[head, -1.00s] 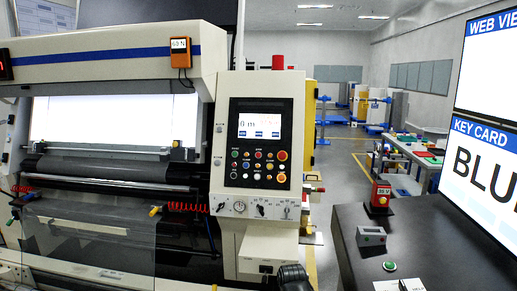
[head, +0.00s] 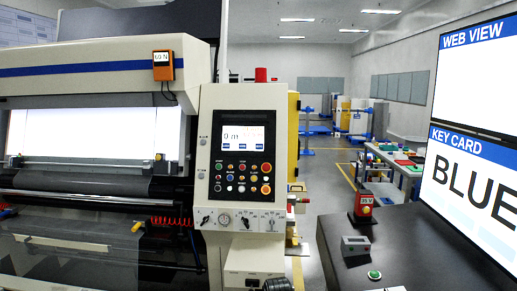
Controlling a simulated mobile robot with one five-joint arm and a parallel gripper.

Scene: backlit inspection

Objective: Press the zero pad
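No part labelled zero is readable. A round green button (head: 374,275) in a pale ring lies on the dark desk (head: 420,237) at the lower right. Just behind it stands a small grey box (head: 355,246) with a display too small to read. The machine's control panel (head: 241,155) in the middle has a lit screen (head: 244,136) with blue touch fields and rows of coloured buttons below. I cannot tell from labels which of these is the zero pad. My gripper is not in view.
A red device (head: 363,206) stands at the desk's back left corner. A large monitor (head: 475,120) at the right reads WEB VIEW and KEY CARD BLUE. The roller machine (head: 90,62), with an orange gauge (head: 163,66), fills the left. An aisle (head: 325,180) lies open between.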

